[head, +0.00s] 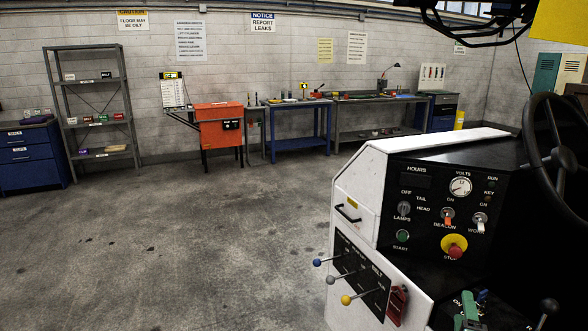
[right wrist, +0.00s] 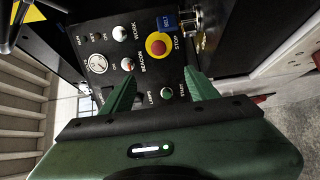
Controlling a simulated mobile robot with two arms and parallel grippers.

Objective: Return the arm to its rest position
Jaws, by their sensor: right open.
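My right gripper (right wrist: 160,88) shows in the right wrist view with its two green fingers apart and nothing between them. It faces the black control panel (right wrist: 100,40). A small green part of it (head: 470,308) shows at the bottom right of the head view, below the panel (head: 420,180) and apart from it. The rest of the right arm is mostly out of the frame. My left gripper is not in view.
The panel carries a red stop button on yellow (head: 454,247), a green start button (head: 403,236), toggle switches and a gauge. Levers with coloured knobs (head: 346,300) stick out at its left. A steering wheel (head: 555,150) stands at right. Open floor (head: 180,240) lies left.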

